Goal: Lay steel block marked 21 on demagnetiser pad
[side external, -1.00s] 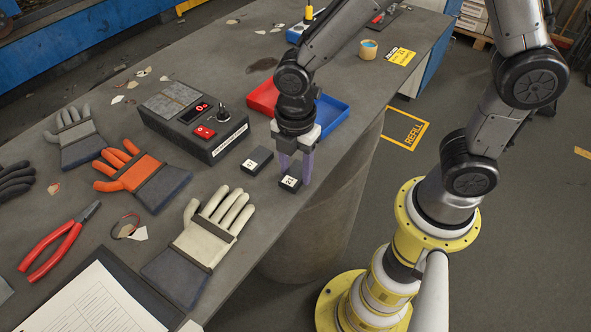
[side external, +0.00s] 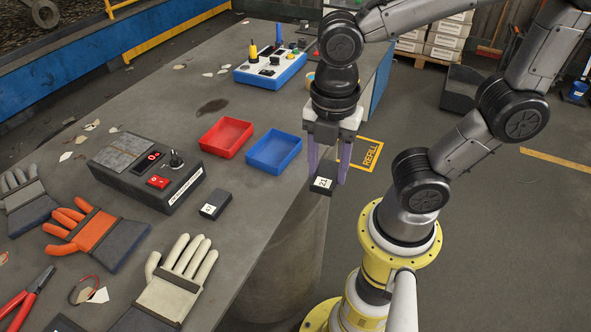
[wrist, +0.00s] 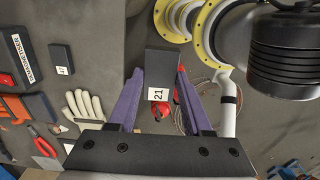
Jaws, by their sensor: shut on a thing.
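The dark steel block marked 21 (side external: 322,187) is gripped between the purple fingers of my gripper (side external: 330,178) and held up off the table. In the wrist view the block (wrist: 159,75) shows its white 21 label toward the camera, with floor behind it. The demagnetiser (side external: 150,178) is a dark box on the table, to the left of my gripper in the side view. Its grey pad (side external: 124,151) is bare, beside a red display, a red switch and a knob. In the wrist view only part of the demagnetiser (wrist: 18,60) shows, at the left edge.
Gloves (side external: 92,236) and red pliers (side external: 28,297) lie at the front left.

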